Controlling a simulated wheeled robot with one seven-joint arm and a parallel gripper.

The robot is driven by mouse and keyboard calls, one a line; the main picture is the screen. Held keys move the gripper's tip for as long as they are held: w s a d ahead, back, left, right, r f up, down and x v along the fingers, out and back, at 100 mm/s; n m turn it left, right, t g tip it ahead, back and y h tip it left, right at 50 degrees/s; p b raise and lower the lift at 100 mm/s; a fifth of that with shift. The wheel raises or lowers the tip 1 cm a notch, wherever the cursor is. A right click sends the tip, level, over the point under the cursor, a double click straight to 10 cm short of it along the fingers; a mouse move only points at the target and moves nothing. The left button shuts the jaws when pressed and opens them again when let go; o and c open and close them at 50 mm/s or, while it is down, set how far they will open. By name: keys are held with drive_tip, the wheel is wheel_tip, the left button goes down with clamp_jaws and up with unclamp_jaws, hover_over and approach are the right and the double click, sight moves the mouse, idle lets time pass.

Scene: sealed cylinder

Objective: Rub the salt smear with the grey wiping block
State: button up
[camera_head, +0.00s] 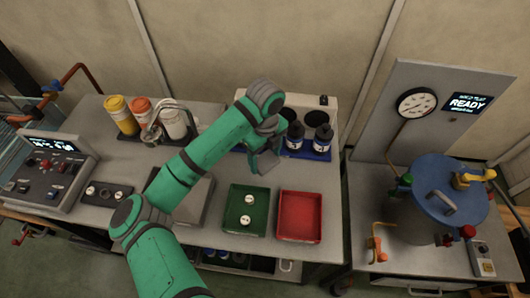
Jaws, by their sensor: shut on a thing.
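My gripper (264,158) hangs over the back part of the grey bench, between the green tray and the blue rack. It is shut on a small grey piece, which looks like the grey wiping block (268,166). My wrist partly covers it, and whether it touches the bench is too small to tell. I cannot make out the salt smear in this view; my arm hides part of the bench.
Dark bottles stand in a blue rack (302,151) behind. A control box (42,178) is at left, a blue-lidded vessel (430,207) at right.

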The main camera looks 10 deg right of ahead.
drive_tip(key=shift+d+r, duration=0.15)
drive_tip(key=shift+r, duration=1.15)
